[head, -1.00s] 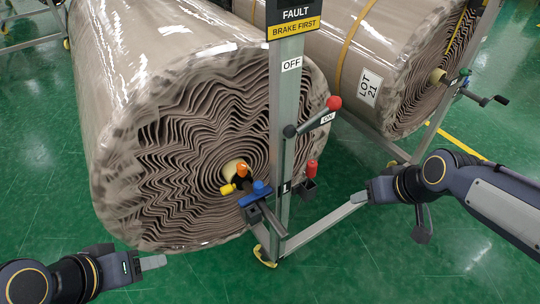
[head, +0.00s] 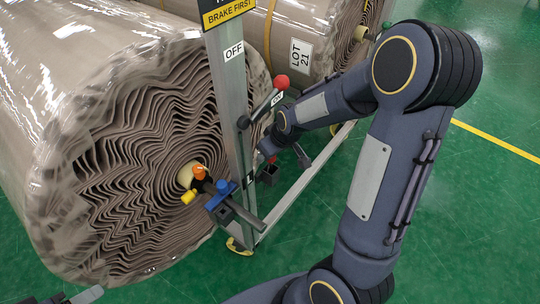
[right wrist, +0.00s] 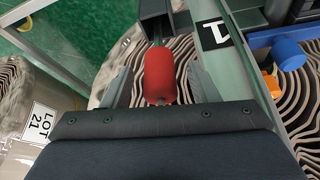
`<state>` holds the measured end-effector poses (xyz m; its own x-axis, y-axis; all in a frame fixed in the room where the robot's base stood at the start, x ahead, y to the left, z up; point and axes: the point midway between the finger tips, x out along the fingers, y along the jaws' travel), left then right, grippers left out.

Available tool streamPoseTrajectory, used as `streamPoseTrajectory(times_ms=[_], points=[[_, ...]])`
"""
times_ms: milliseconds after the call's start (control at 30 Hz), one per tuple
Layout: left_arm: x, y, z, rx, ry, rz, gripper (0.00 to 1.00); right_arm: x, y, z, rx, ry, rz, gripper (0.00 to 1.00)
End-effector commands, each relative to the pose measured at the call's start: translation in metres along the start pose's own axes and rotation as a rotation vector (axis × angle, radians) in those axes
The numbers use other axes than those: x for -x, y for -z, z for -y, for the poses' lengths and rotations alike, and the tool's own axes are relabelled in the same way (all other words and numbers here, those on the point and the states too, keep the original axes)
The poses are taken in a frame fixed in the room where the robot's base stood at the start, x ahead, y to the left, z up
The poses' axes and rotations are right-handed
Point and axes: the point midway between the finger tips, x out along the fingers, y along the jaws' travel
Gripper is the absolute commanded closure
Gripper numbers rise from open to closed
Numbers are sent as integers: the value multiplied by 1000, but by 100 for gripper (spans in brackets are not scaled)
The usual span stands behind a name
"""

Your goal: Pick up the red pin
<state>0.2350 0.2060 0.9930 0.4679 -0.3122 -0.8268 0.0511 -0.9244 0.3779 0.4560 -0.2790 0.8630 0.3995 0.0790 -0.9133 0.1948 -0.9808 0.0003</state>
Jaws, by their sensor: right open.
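The red pin (right wrist: 161,76) is a rounded red cylinder standing in a small dark square socket on the stand's upright. In the right wrist view it lies between the two fingers of my right gripper (right wrist: 162,86), which is open with one finger on each side. I cannot tell whether the fingers touch it. In the head view only a small red part of the pin (head: 271,159) shows beside my right wrist, above its dark socket (head: 268,175). My left gripper (head: 87,295) is barely in view at the bottom left; its opening cannot be made out.
A metal upright (head: 236,130) carries a lever with a red ball knob (head: 281,82), marked OFF and ON. Left of it are an orange knob (head: 199,172), a yellow knob (head: 188,197) and a blue clamp (head: 219,197).

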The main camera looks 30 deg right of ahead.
Motion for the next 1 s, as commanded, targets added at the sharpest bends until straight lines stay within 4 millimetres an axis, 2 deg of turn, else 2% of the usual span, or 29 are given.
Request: streamPoseTrajectory(times_ms=[267,667,1000], points=[[0,0,0,0,0,0,48,-4,0,0,0,0,-1,46],[0,0,0,0,0,0,48,-4,0,0,0,0,-1,96],[-1,0,0,0,0,0,48,0,0,0,0,0,-4,96]])
